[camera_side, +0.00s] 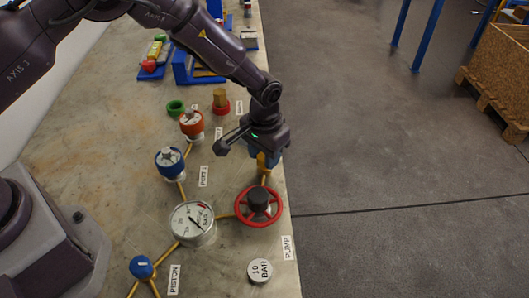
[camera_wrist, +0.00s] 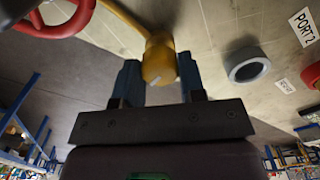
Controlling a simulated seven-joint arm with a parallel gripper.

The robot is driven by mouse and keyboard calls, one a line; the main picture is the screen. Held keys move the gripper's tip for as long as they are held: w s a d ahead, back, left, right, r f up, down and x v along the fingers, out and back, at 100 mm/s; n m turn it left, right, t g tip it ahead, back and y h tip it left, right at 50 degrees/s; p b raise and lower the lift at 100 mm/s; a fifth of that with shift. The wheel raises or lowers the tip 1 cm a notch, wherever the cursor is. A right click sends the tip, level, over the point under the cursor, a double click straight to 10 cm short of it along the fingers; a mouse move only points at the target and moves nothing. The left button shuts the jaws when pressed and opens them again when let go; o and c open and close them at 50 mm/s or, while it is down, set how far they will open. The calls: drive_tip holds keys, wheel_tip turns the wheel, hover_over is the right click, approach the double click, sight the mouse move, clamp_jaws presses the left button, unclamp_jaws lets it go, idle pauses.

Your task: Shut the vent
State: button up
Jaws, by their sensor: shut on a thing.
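A brass fitting with a knob-like end (camera_wrist: 158,58) sits between my gripper's blue fingers in the wrist view. My gripper (camera_wrist: 160,84) is shut on this knob. In the side view my gripper (camera_side: 266,158) is low at the table's right edge, behind the red handwheel (camera_side: 259,206). There the brass fitting (camera_side: 262,163) shows only partly below the fingers. A brass pipe (camera_wrist: 122,16) runs into the fitting.
A pressure gauge (camera_side: 193,223) stands left of the handwheel. Blue (camera_side: 169,163) and orange (camera_side: 191,124) flanged ports stand further left. A grey ring (camera_wrist: 246,66) lies beside the fitting in the wrist view. Open floor borders the table's right edge.

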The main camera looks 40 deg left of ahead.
idle(0.4)
drive_tip(key=o, duration=0.9)
wheel_tip(320, 180, up, 13)
drive_tip(key=shift+r, duration=0.1)
drive_tip(key=s+a+r+t, duration=0.2)
drive_tip(key=s+a+r, duration=0.3)
drive_tip(key=s, duration=0.3)
drive_tip(key=s+a+r+t, duration=0.1)
drive_tip(key=s+a+r, duration=0.4)
drive_tip(key=s+r, duration=0.2)
drive_tip(key=s+a+r+t, duration=0.2)
drive_tip(key=s+a+r, duration=0.2)
drive_tip(key=s, duration=0.6)
drive_tip(key=shift+s+a+r+t, duration=0.15)
drive_tip(key=shift+a+r, duration=0.05)
drive_tip(key=shift+r, duration=0.45)
drive_tip(key=shift+s+a+r+t, duration=0.15)
drive_tip(key=shift+a+r, duration=0.05)
drive_tip(key=shift+r, duration=0.45)
